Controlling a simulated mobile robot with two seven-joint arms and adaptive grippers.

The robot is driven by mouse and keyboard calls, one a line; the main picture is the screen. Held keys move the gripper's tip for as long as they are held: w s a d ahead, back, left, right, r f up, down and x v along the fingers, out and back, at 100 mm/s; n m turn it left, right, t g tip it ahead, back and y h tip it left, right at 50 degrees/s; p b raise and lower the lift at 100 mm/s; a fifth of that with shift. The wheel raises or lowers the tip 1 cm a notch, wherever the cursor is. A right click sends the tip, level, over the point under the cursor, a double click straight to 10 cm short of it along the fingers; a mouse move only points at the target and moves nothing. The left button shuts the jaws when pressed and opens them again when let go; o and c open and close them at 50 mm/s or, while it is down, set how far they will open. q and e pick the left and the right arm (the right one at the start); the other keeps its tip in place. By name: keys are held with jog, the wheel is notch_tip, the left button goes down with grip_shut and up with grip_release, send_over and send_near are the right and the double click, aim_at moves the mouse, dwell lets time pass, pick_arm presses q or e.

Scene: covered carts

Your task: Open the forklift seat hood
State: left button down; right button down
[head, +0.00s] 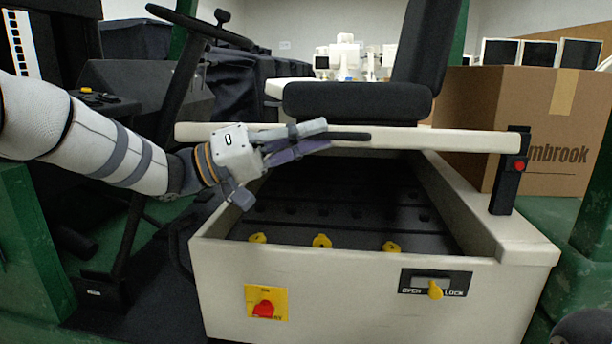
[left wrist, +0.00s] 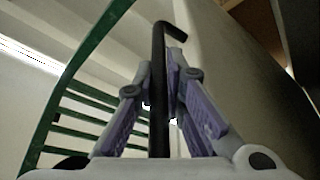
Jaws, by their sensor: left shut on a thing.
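The seat hood (head: 450,139) is a cream panel with the black seat (head: 355,102) on top. It is raised above the cream battery box (head: 330,285), leaving a gap through which the dark battery top (head: 350,210) with yellow caps shows. My left gripper (head: 318,138) is at the hood's front edge, shut on a black bar handle (head: 352,136). In the left wrist view the bar (left wrist: 157,90) runs between the fingers and bends at its far end. A yellow latch knob (head: 435,291) sits on the OPEN/LOCK plate. My right gripper is out of view.
A black post with a red button (head: 519,165) stands at the hood's right end. A steering column (head: 165,110) is behind my left arm. A cardboard box (head: 550,110) stands at the right. A red switch (head: 263,308) is on the front panel.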

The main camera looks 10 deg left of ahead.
pick_arm(q)
jog(key=w+r, duration=0.4)
jog(key=r, duration=0.9)
jog(key=shift+r+n, duration=0.3)
jog(key=shift+n, duration=0.1)
